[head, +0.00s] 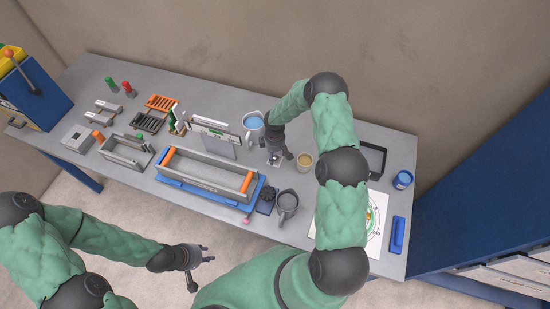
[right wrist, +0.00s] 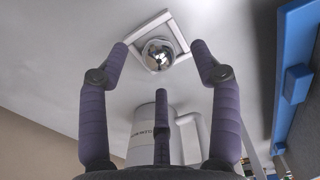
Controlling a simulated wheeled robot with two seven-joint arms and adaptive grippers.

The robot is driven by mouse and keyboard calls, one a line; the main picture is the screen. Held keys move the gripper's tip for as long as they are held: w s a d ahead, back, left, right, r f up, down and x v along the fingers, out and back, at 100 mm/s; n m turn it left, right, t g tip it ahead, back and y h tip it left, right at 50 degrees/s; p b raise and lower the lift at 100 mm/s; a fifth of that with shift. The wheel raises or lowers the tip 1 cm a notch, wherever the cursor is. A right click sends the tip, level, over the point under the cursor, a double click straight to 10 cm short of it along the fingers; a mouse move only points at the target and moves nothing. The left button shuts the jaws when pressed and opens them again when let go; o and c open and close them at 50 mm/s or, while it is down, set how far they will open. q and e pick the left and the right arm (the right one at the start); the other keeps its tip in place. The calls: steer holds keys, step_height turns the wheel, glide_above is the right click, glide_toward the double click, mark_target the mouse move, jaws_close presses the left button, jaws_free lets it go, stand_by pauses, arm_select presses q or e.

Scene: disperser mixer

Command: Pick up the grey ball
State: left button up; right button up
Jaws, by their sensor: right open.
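The grey ball (right wrist: 158,53) is shiny and mirror-like and sits in a square white holder (right wrist: 148,30) on the grey table in the right wrist view. My right gripper (right wrist: 162,62) is open, with its dark fingers spread on both sides of the ball and nothing held. In the head view my right gripper (head: 276,158) points down over the table near the back and mostly hides the ball and holder. My left gripper (head: 205,262) is open and empty, in front of the table's front edge and away from the ball.
A blue-filled cup (head: 253,121), a cup with tan contents (head: 304,161) and a grey pitcher (head: 287,202) stand close around my right gripper. A long grey box (head: 205,175) on a blue base lies to the left. A blue can (head: 403,180) stands at the right.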

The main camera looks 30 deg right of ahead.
steer(key=shift+f, duration=1.3)
jaws_close()
steer(key=shift+d+r, duration=0.1)
steer(key=shift+r, duration=0.1)
